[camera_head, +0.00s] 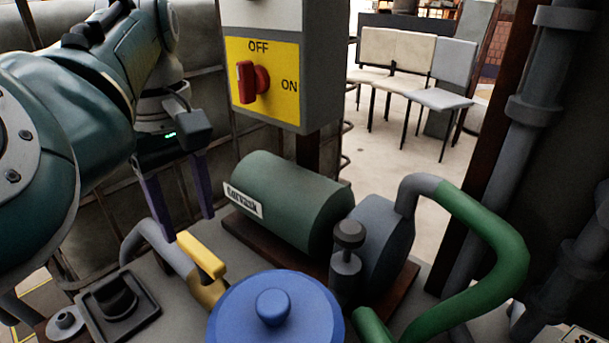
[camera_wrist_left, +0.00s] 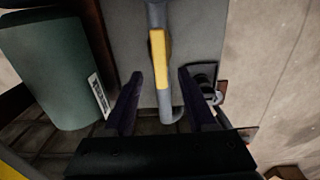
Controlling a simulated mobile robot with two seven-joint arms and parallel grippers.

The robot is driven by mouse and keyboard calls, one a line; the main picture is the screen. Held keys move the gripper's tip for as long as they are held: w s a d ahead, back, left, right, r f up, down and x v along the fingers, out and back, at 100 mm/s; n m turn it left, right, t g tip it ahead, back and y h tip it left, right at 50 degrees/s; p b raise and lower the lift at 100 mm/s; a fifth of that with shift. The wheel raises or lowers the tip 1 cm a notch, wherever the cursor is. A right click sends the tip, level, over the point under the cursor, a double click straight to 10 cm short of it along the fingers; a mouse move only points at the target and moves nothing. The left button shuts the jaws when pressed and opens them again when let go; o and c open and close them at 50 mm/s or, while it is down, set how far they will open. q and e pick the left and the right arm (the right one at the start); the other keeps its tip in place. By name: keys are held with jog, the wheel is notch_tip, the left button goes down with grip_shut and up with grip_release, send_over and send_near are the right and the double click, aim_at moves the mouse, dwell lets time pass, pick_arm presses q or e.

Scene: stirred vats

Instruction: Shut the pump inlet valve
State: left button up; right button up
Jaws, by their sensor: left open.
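The valve has a yellow lever handle (camera_head: 203,254) on a yellow body (camera_head: 207,292), on a grey pipe (camera_head: 150,238) left of the blue lid. In the left wrist view the yellow handle (camera_wrist_left: 158,58) lies roughly in line with the grey pipe (camera_wrist_left: 165,102). My left gripper (camera_head: 189,228) is open, its two dark purple fingers pointing down just behind and above the handle. In the left wrist view the gripper (camera_wrist_left: 159,73) has one finger on each side of the handle and pipe line. I cannot tell whether a finger touches. My right gripper is not in view.
The green pump motor (camera_head: 290,202) stands right of the fingers. A switch box (camera_head: 280,112) with a red knob (camera_head: 251,82) hangs above it. A blue round lid (camera_head: 275,315) sits close in front. A dark square fitting (camera_head: 117,305) lies to the left.

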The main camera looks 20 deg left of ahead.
aim_at(198, 248)
pick_arm(q)
notch_tip(198, 248, down, 7)
jog(key=shift+b, duration=0.9)
jog(key=shift+c, duration=0.2)
grip_shut()
